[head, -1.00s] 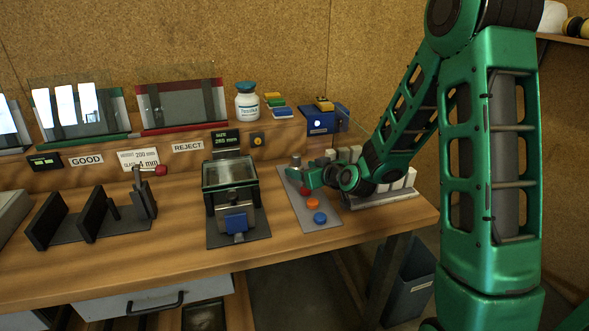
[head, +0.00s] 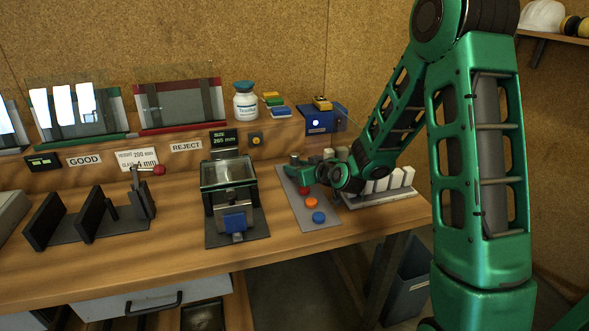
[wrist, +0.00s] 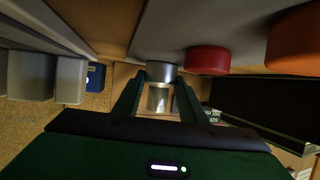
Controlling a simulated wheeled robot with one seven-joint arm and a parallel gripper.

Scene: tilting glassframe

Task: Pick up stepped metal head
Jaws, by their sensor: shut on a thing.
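The stepped metal head (wrist: 161,72) is a short silver cylinder with a wide part and a narrower part. In the wrist view it sits between the two fingers of my gripper (wrist: 158,100), which is shut on its narrower part. Its wide end meets or nearly meets the grey plate; I cannot tell if it is clear of it. In the head view my gripper (head: 297,168) is low over the far end of the grey plate (head: 318,214), and the head is mostly hidden behind it.
A red piece (head: 305,190), an orange piece (head: 311,202) and a blue piece (head: 319,217) stand on the plate. A rack of white blocks (head: 381,186) is close on the right. A glass-topped fixture (head: 229,174) stands to the left, with bare bench between.

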